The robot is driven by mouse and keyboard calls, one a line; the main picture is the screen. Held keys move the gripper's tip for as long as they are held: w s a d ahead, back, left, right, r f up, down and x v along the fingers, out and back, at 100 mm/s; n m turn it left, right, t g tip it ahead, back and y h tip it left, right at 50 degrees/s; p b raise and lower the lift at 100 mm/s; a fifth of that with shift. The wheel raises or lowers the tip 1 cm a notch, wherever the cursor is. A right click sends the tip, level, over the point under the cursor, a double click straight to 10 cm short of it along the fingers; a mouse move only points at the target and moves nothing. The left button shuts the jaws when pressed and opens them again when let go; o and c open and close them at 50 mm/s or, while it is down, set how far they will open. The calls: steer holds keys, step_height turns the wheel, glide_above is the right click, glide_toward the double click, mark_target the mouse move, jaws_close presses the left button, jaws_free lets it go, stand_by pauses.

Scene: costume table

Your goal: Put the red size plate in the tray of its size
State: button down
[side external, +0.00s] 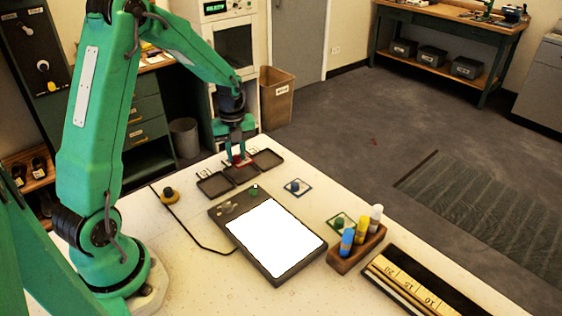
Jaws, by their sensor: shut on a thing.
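My gripper (238,155) points down at the row of three dark trays and is shut on the red size plate (244,162), seemingly by its knob. The red plate is at the middle tray (241,176); whether it rests inside or hangs just above, I cannot tell. The left tray (214,186) and the right tray (266,160) look empty. Small white label cards stand behind the trays, too small to read. A blue plate (298,188) with a knob and a green plate (340,222) with a knob lie on the table, apart from the trays.
A lit light pad (276,238) with a dark frame lies in front of the trays, its cable running left. A wooden block (356,252) holds blue, yellow and white bottles. A ruler (410,288) lies at the right front.

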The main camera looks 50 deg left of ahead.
mark_target(236, 156)
steer(key=shift+f, duration=0.1)
steer(key=shift+f, duration=1.9)
steer(key=shift+f, duration=0.15)
steer(key=c, duration=1.2)
jaws_free()
steer(key=shift+c, duration=0.2)
steer(key=shift+s, duration=0.1)
step_height(236, 156, up, 12)
steer(key=shift+r, duration=0.15)
